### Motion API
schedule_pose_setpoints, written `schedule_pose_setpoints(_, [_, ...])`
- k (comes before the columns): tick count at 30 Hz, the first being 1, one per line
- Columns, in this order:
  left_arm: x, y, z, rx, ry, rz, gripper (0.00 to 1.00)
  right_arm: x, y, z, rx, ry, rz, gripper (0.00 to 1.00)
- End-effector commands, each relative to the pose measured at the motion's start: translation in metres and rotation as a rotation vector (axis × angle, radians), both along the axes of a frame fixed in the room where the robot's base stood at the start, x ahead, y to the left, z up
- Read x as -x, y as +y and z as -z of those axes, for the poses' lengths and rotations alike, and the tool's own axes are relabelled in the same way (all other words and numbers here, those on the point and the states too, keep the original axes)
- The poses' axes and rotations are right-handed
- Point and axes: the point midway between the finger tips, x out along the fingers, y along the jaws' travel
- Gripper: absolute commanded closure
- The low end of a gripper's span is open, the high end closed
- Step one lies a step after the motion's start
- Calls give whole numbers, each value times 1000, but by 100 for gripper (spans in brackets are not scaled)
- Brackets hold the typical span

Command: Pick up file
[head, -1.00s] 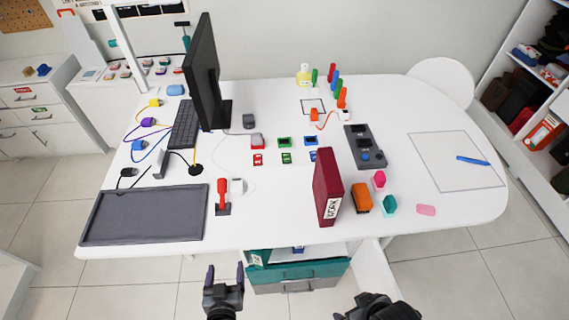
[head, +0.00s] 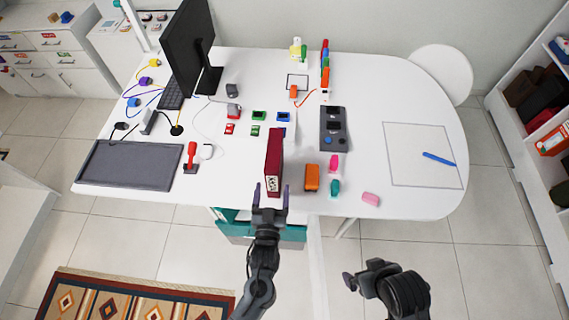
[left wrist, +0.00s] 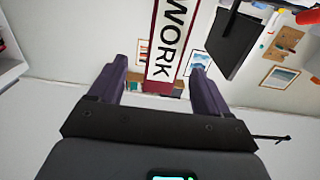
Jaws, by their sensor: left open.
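The file is a dark red binder (head: 274,155) standing upright near the table's front edge, its white WORK label facing me. In the left wrist view the file's spine (left wrist: 172,45) shows at top centre, between the lines of the two fingers. My left gripper (head: 271,193) is open and empty, right at the front of the file. Its fingers lie to the left and right of the spine; I cannot tell whether they reach past it. My right gripper (head: 361,272) hangs low at the right, away from the table, and its opening is unclear.
An orange block (head: 311,178) stands close to the right of the file, with small pink and teal items beyond. A red-handled stamp (head: 191,157) and a dark tray (head: 130,165) lie to the left. The table front between stamp and file is clear.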

Motion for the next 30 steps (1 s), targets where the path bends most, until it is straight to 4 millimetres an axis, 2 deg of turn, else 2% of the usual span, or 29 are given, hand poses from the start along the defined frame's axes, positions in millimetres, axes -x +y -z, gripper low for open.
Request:
schedule_pose_setpoints(6, [-30,-5,-1,-1,-1,1,22,0,2,-2,-7,-1,3,0])
schedule_pose_setpoints(14, [-44,-7,-2,1,0,1,22,-1,2,-4,-8,-2,5,0])
schedule_pose_setpoints(24, [-83,-11,-3,0,0,0,22,-1,-1,-11,3,-3,0,0])
schedule_pose_setpoints(30, [-92,-12,-3,1,0,0,22,-1,-2,-11,6,-4,-2,0])
